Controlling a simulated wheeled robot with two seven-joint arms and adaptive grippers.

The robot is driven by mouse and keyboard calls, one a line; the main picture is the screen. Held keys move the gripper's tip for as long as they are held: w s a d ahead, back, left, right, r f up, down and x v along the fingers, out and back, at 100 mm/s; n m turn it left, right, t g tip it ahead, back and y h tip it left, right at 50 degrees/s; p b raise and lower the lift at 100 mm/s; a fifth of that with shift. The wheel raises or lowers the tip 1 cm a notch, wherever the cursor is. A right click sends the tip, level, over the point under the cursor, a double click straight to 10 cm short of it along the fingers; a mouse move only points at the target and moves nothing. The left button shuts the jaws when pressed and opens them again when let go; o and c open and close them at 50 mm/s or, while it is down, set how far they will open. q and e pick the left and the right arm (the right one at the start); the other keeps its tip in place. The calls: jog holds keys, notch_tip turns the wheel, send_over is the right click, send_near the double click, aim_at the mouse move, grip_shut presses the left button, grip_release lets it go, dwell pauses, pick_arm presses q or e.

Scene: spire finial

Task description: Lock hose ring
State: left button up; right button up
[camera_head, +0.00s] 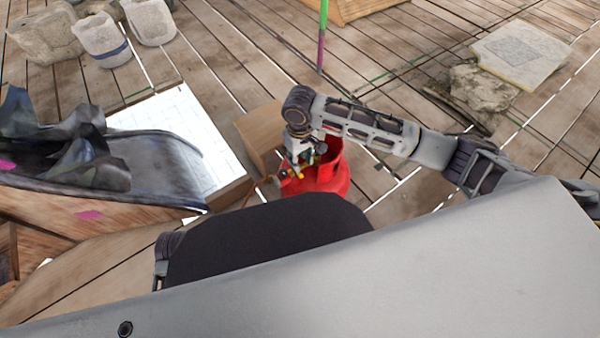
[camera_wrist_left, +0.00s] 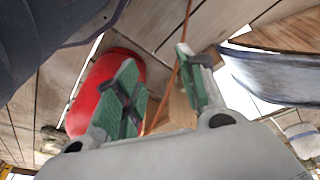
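A red gas cylinder (camera_head: 325,180) stands on the plank floor in the middle of the head view. A small brass-coloured fitting (camera_head: 287,175) shows at its valve, and a thin orange-brown hose (camera_head: 251,188) runs left from there. The hose ring itself is too small to make out. My right gripper (camera_head: 302,168) points down at the cylinder's top by the valve; its fingers are too small to read. In the left wrist view my left gripper (camera_wrist_left: 157,75) is open, its green-padded fingers apart. The hose (camera_wrist_left: 184,45) passes behind the gap, with the red cylinder (camera_wrist_left: 108,72) to the left.
A cardboard-coloured box (camera_head: 258,135) stands just behind the cylinder. A dark sculpted piece (camera_head: 80,150) lies on a wooden support at left, beside a white sheet (camera_head: 185,125). Stone blocks (camera_head: 45,38) and a slab (camera_head: 520,50) stand farther back. Planks right of the cylinder look clear.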

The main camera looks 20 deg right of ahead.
aim_at(300, 174)
notch_tip(300, 174, down, 6)
jog(key=shift+f+b, duration=0.15)
jog(key=shift+b, duration=0.9)
jog(key=shift+f, duration=0.8)
pick_arm(q)
jog(key=shift+t, duration=0.4)
jog(key=r, duration=0.4)
jog(key=shift+s+d+r, duration=0.2)
jog(key=shift+s+d, duration=0.1)
jog(key=shift+d, duration=0.1)
jog(key=shift+f, duration=0.1)
pick_arm(e)
jog(key=c, duration=0.6)
pick_arm(q)
jog(key=shift+w, duration=0.3)
pick_arm(e)
grip_shut()
